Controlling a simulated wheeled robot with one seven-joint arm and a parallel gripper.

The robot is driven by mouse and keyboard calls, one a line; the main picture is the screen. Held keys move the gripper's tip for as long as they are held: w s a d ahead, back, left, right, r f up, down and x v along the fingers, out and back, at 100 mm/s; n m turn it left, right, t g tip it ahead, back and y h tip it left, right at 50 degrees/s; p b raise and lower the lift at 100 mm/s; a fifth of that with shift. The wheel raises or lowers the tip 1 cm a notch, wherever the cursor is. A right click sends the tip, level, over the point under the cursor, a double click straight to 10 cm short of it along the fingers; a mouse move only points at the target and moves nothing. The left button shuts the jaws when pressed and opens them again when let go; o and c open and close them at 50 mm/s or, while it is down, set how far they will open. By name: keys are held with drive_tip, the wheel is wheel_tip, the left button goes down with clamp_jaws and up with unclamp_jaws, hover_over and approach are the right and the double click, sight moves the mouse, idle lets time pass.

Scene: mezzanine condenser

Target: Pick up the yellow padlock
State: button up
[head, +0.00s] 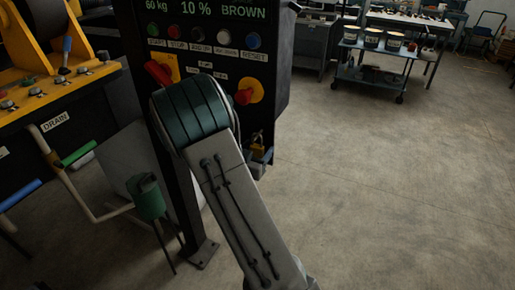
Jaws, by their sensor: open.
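A small yellow thing (258,145), which looks like the yellow padlock, shows just right of my arm, below the black control cabinet (271,90). It sits at a small dark blue-grey holder (260,168); my arm link covers part of this spot, and the picture is too small to tell whether the padlock hangs or rests there. My arm rises from the bottom middle to a dark green joint in front of the cabinet. My gripper is not visible.
The cabinet has buttons, a red lever (158,72) and a red knob (243,96), on a black post (178,170). A yellow and black machine (60,95) with pipes stands left. A blue cart (375,75) with tubs stands back right. The floor (400,190) at right is clear.

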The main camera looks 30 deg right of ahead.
drive_tip(key=c, duration=1.1)
drive_tip(key=shift+c, duration=0.2)
drive_tip(key=shift+r, duration=0.15)
drive_tip(key=shift+r+b, duration=0.3)
drive_tip(key=shift+r, duration=0.15)
drive_tip(key=b+v, duration=0.3)
drive_tip(key=v, duration=1.5)
drive_tip(key=shift+r, duration=0.2)
drive_tip(key=shift+r+p, duration=0.7)
drive_tip(key=shift+r, duration=0.1)
drive_tip(key=shift+s+a, duration=0.1)
